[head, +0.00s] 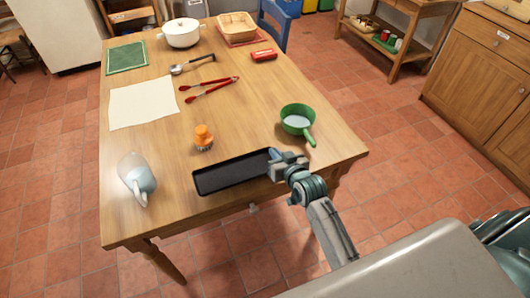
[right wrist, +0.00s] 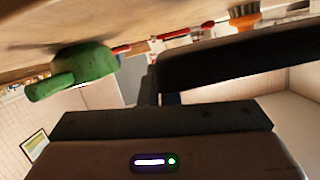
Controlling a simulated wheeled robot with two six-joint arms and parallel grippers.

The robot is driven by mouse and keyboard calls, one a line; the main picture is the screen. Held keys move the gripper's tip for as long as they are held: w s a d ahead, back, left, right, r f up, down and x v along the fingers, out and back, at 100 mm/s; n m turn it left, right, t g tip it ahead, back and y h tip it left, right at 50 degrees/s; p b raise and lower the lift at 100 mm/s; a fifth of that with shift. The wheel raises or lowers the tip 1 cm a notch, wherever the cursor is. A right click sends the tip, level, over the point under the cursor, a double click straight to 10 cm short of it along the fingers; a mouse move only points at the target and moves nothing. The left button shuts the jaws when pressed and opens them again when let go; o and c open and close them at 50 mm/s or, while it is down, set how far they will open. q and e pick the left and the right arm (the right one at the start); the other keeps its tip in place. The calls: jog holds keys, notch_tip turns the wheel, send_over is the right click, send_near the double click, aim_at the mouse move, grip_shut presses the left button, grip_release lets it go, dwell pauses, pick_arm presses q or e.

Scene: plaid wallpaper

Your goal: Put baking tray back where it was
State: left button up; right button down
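The black baking tray (head: 228,174) is a long, shallow rectangle at the table's front edge in the head view. My right gripper (head: 278,157) is at its right end and appears shut on the rim there. In the right wrist view the dark tray (right wrist: 235,58) stretches away to the right from a gripper finger, with the table surface showing beyond it. Whether the tray touches the table is hard to tell. My left gripper is not in view.
The wooden table (head: 255,110) holds a green pan (head: 298,119) close right of the gripper, an orange brush (head: 203,137) behind the tray, and a pale glossy jug-like object (head: 136,176) at left. Red tongs (head: 208,90) and a cream sheet (head: 143,102) lie farther back. Bare wood surrounds the brush.

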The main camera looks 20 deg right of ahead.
aim_at(267, 154)
jog(key=w, duration=0.2)
jog(key=w+a, duration=0.1)
jog(key=w, duration=0.1)
jog(key=shift+a+f, duration=0.1)
jog(key=shift+a, duration=0.1)
jog(key=shift+f+p, duration=0.55)
jog(key=shift+f, duration=1.3)
jog(key=c, duration=1.7)
grip_release()
jog(key=shift+f, duration=0.1)
jog(key=b+v, duration=0.1)
jog(key=v, duration=1.1)
